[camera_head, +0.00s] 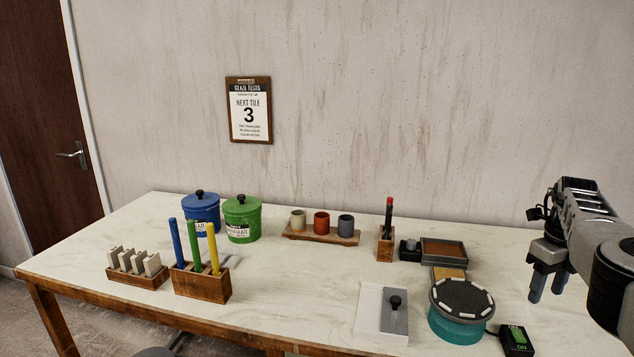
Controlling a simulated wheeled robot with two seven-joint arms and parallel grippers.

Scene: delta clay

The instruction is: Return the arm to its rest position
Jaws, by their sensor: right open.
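My right gripper (549,283) hangs at the right side of the view, above the right end of the table. Its fingers point down and are apart, with nothing between them. My right arm comes in from the right edge, and part of it is cut off by the frame. The gripper is to the right of the round turntable (462,298) and does not appear to touch anything. My left gripper is not in view.
The table (300,307) holds blue (201,212) and green (242,219) jars, a wooden block with colored sticks (203,284), a tile rack (137,277), a cup tray (320,235), a pen holder (385,244), a grey-lidded box (394,317) and a switch box (516,340). The table's middle is clear.

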